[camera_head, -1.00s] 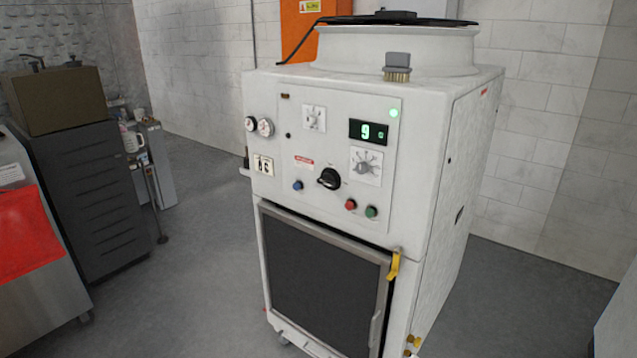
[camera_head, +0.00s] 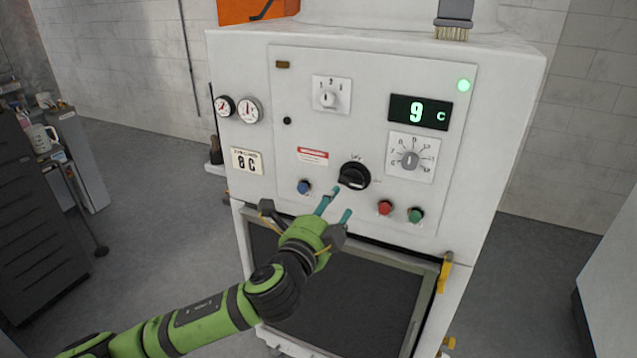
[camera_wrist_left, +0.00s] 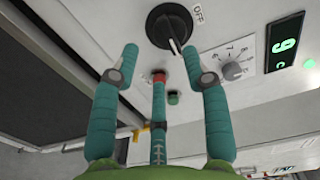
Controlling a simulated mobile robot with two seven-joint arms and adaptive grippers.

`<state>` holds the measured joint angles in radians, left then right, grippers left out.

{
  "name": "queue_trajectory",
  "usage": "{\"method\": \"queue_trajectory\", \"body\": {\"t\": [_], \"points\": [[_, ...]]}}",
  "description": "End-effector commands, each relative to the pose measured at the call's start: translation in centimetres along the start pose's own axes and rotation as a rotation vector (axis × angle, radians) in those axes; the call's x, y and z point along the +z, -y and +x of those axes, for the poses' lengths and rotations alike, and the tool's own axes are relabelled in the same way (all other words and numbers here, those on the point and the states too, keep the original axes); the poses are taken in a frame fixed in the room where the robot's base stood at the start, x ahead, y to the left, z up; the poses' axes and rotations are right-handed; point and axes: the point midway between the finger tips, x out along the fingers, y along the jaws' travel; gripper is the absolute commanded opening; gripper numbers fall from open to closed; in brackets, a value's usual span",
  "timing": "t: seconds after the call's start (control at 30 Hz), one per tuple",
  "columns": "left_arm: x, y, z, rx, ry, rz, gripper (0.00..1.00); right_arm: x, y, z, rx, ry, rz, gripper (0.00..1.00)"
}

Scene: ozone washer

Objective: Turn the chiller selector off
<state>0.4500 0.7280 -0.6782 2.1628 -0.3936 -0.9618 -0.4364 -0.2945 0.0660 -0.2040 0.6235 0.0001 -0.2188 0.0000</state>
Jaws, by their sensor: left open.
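The chiller (camera_head: 500,75) is a white cabinet with a control panel. Its black rotary selector (camera_head: 354,176) sits low in the middle of the panel. In the left wrist view the selector (camera_wrist_left: 170,25) shows at the top, its pale pointer mark slanting down and right, with an OFF label beside it. My left gripper (camera_head: 334,204) is open, its teal fingers just below the selector and apart from it in the head view. My right gripper is not in view.
A blue button (camera_head: 304,187), a red button (camera_head: 385,207) and a green button (camera_head: 415,215) flank the selector. A numbered dial (camera_head: 410,159) and a green display (camera_head: 420,112) reading 9 C are above right. A brush (camera_head: 453,20) stands on top.

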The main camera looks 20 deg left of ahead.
Motion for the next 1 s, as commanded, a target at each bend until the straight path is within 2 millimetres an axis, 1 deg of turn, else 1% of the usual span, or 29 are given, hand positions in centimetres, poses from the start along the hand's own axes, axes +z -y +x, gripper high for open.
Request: {"method": "queue_trajectory", "body": {"t": [0.07,0.13,0.33,0.5,0.67,0.9,0.93,0.97,1.0], "points": [[-0.2,0.5,0.2,-0.010,-0.003,0.007,0.46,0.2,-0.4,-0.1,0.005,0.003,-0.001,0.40],[-0.1,0.7,0.9,-0.011,-0.001,0.007,0.46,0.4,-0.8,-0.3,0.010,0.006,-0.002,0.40],[-0.1,0.7,4.0,-0.010,0.000,0.005,0.46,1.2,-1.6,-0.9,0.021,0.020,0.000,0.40],[-0.1,0.6,5.9,-0.009,-0.001,0.004,0.46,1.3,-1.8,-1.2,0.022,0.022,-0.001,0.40],[-0.1,0.6,6.8,-0.009,-0.002,0.004,0.46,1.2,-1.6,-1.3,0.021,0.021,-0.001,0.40],[-0.1,0.5,6.9,-0.009,-0.002,0.003,0.46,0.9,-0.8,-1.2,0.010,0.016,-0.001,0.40],[-0.1,0.5,6.9,-0.009,-0.002,0.004,0.42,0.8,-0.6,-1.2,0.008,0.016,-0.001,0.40],[-0.1,0.5,6.9,-0.009,-0.002,0.003,0.30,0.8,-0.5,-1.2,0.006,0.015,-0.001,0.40],[-0.1,0.5,6.9,-0.009,-0.002,0.003,0.14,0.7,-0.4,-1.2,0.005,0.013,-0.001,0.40]]}}
